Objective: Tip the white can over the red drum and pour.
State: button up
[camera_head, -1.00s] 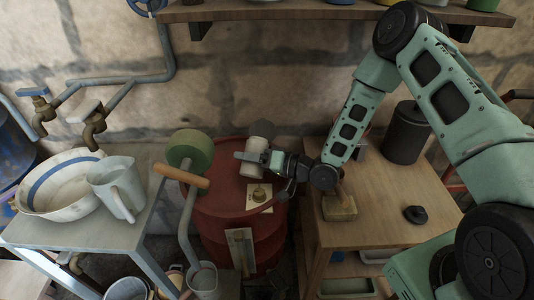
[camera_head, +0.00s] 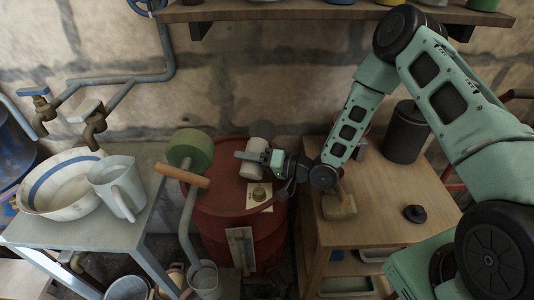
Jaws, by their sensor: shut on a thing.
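The white can (camera_head: 258,146) is over the back part of the red drum (camera_head: 212,199). It is tilted, with its top end up and partly behind my gripper. My gripper (camera_head: 256,158) reaches in from the right and is shut on the white can, with one finger across its near side. The can's opening and any stream from it cannot be made out. The drum's lid carries a pale square sheet with a small brass piece (camera_head: 260,193) on it, below the can.
A metal table at left holds a bowl (camera_head: 60,207) and a jug (camera_head: 113,190). A wooden bench (camera_head: 390,200) at right bears a dark canister (camera_head: 405,133), a brush and a black knob.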

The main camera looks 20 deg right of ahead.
jog(key=shift+r+m+p, duration=0.5)
jog(key=shift+m+p, duration=0.15)
jog(key=shift+m, duration=0.25)
dwell(0.5)
jog(key=shift+w+d+f+m+b, duration=0.15)
jog(key=shift+w+f+m+b, duration=0.1)
jog(key=shift+f+m+b, duration=0.25)
jog(key=shift+w+d+f+m+b, duration=0.15)
jog(key=shift+w+f+m, duration=0.15)
jog(key=shift+f, duration=0.25)
jog(key=shift+c, duration=0.2)
dwell(0.5)
jog(key=shift+d+r+m+p, duration=0.1)
jog(key=shift+r+m+p, duration=0.4)
jog(key=shift+m, duration=0.3)
dwell(0.9)
jog(key=shift+w+d+f+m+g+y, duration=0.15)
jog(key=shift+w+f+m+g+y, duration=0.15)
jog(key=shift+m, duration=0.5)
dwell(0.7)
jog(key=shift+r+m, duration=0.1)
jog(key=shift+m, duration=0.2)
